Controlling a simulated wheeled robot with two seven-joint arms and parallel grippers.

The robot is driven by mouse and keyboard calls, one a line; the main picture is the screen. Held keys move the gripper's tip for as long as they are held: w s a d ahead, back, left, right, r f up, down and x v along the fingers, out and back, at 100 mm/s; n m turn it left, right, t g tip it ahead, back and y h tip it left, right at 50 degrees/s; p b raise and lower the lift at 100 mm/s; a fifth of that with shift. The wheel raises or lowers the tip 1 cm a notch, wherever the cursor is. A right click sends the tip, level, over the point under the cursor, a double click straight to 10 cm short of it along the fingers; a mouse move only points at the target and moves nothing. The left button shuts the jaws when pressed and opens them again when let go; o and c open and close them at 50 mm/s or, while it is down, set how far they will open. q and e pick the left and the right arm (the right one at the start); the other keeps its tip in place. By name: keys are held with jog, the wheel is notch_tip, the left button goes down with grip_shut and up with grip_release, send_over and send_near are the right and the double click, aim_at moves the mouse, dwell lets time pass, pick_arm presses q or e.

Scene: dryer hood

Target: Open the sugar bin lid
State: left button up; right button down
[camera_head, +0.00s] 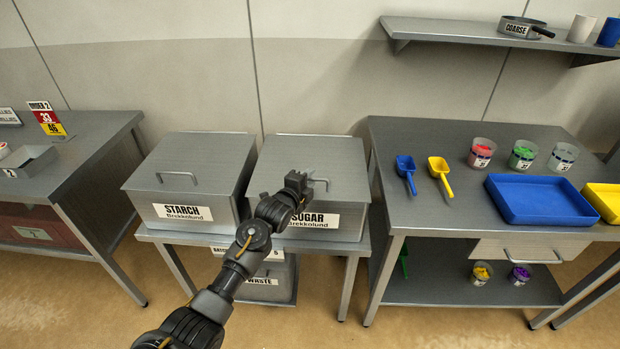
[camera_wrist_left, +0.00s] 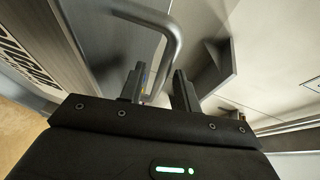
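The sugar bin (camera_head: 335,228) is a grey metal box with a white SUGAR label (camera_head: 312,220), partly covered by my left arm. Its lid (camera_head: 300,155) lies flat and closed, with a bar handle (camera_head: 322,183) near the front. My left gripper (camera_head: 297,180) is at the lid's front, by the handle. In the left wrist view the two fingers (camera_wrist_left: 158,88) are apart, and the bent handle (camera_wrist_left: 172,42) runs down into the gap between them. I cannot tell whether they touch it. My right gripper is not in view.
A closed starch bin (camera_head: 190,175) stands left of the sugar bin on the same stand. To the right, a table (camera_head: 420,215) holds scoops (camera_head: 439,168), cups and a blue tray (camera_head: 545,200). The wall is behind; a shelf (camera_head: 450,28) hangs at upper right.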

pick_arm(q)
jog(key=shift+w+d, duration=0.2)
jog(key=shift+w, duration=0.15)
grip_shut()
